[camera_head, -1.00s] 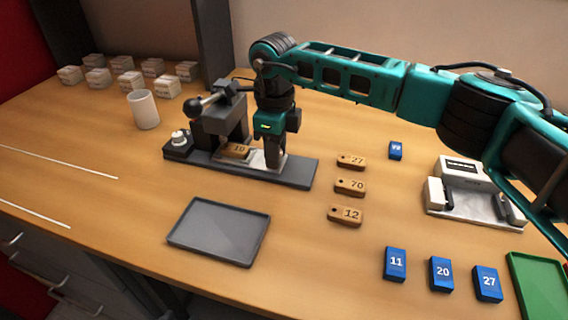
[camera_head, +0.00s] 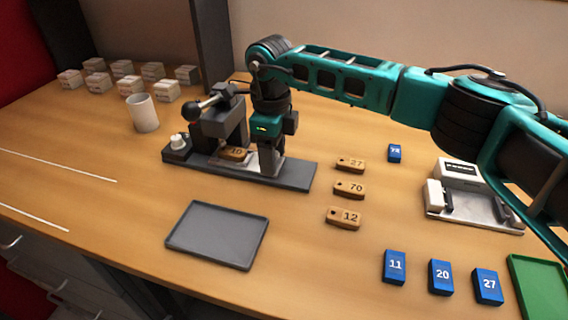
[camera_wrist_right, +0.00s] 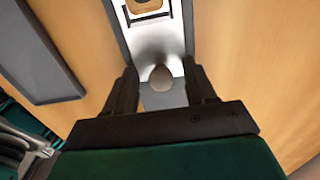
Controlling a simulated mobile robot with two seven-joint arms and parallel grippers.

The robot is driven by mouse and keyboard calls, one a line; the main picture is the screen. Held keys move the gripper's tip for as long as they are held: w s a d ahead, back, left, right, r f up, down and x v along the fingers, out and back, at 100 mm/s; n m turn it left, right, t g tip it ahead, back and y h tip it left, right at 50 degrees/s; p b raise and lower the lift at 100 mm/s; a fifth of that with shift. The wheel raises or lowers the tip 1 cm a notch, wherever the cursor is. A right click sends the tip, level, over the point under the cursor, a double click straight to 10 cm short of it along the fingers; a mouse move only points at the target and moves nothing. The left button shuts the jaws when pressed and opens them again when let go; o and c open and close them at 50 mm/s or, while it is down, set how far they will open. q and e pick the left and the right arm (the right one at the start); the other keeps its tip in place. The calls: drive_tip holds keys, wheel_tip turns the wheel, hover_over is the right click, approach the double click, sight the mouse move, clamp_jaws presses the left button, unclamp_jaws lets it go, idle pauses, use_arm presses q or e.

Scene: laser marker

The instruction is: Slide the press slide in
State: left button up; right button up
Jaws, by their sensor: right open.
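The press (camera_head: 218,122) is a dark machine with a ball-ended lever, standing on a long grey base (camera_head: 298,176). Its silver press slide (camera_head: 228,161) lies on the base and carries a wooden tag marked 10 (camera_head: 235,154). The slide and part of the tag also show at the top of the right wrist view (camera_wrist_right: 158,32). My right gripper (camera_head: 267,168) points down over the base, right of the press head. In the wrist view its open fingers (camera_wrist_right: 161,82) stand on either side of a small rounded knob (camera_wrist_right: 160,76), with gaps visible. My left gripper is out of view.
A grey tray (camera_head: 190,249) lies in front of the press. Wooden tags (camera_head: 349,190) and blue tags (camera_head: 440,276) lie to the right. A white machine (camera_head: 470,208) and green tray (camera_head: 540,290) are farther right. A white cup (camera_head: 143,113) stands left of the press.

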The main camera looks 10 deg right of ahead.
drive_tip(key=shift+s+f, duration=0.1)
drive_tip(key=shift+f, duration=0.2)
drive_tip(key=shift+w+a+r+p, duration=0.15)
drive_tip(key=shift+r+p, duration=0.95)
drive_tip(key=shift+r, duration=0.75)
drive_tip(key=shift+w+r+p, duration=0.1)
drive_tip(key=shift+r+p, duration=1)
drive_tip(key=shift+r, duration=0.7)
drive_tip(key=shift+f, duration=0.1)
